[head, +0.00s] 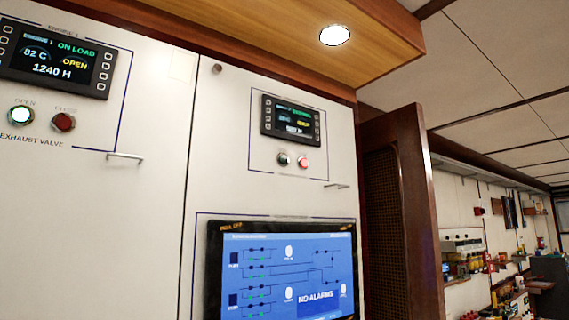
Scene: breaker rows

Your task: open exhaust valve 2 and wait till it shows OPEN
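On the right cabinet, a small display (290,118) shows green and yellow text too small to read surely. Below it sit a dark button (283,159) and a lit red button (303,162); their labels are not legible, and no number 2 can be read. On the left cabinet, the Engine 1 display (54,60) reads ON LOAD, 82 C, OPEN and 1240 H. Below it, above the words EXHAUST VALVE, the OPEN button (20,115) is lit pale green and the CLOSE button (64,123) is dull red. My gripper is not in view.
A large blue screen (283,270) below the right display reads NO ALARMS. Cabinet handles stick out at the left (125,156) and right (337,186). A brown wooden partition (400,200) stands right of the cabinet. A wooden overhang with a round lamp (334,35) is above.

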